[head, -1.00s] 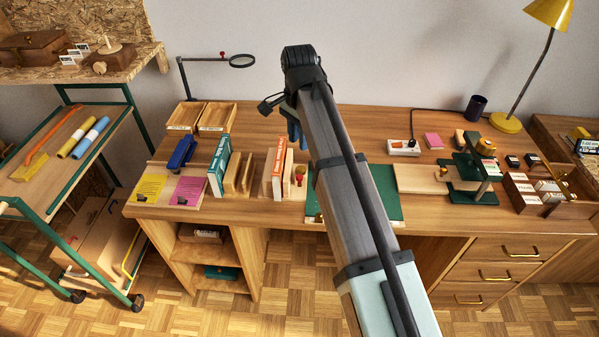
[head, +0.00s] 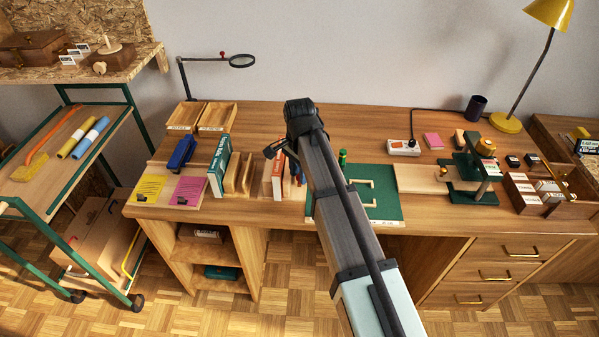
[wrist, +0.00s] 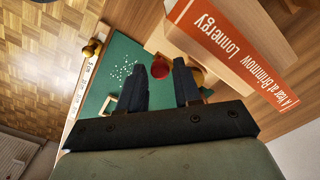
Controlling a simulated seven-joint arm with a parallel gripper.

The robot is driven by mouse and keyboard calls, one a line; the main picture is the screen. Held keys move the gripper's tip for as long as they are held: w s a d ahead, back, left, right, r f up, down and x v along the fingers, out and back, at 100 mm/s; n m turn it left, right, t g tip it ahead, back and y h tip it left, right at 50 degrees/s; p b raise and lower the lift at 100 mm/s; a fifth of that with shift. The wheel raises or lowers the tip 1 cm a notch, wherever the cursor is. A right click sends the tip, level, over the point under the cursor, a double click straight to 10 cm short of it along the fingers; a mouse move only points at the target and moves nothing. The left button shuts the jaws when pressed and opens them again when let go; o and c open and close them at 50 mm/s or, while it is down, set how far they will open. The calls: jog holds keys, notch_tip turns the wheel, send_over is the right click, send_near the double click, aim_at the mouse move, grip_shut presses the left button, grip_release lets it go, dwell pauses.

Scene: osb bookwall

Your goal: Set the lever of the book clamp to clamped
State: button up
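In the wrist view, a round red knob (wrist: 160,68) shows just beyond and between my gripper's fingertips (wrist: 159,69). The fingers are open, with a gap between them. I cannot tell whether either finger touches the knob. Pale wooden parts (wrist: 183,52) lie beside and behind the knob, apparently the book clamp, next to an orange-and-white book (wrist: 235,45). In the head view, the book (head: 278,175) stands on the desk, and my arm hides most of the clamp and its lever. The lever's setting cannot be read.
A green mat (head: 385,205) with a pale frame and a small green bottle (head: 343,157) lies right of the arm. A teal book (head: 219,167) and wooden holders (head: 239,174) stand to the left. A green press (head: 472,178) stands farther right.

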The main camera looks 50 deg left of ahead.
jog(key=shift+f, duration=0.15)
grip_shut()
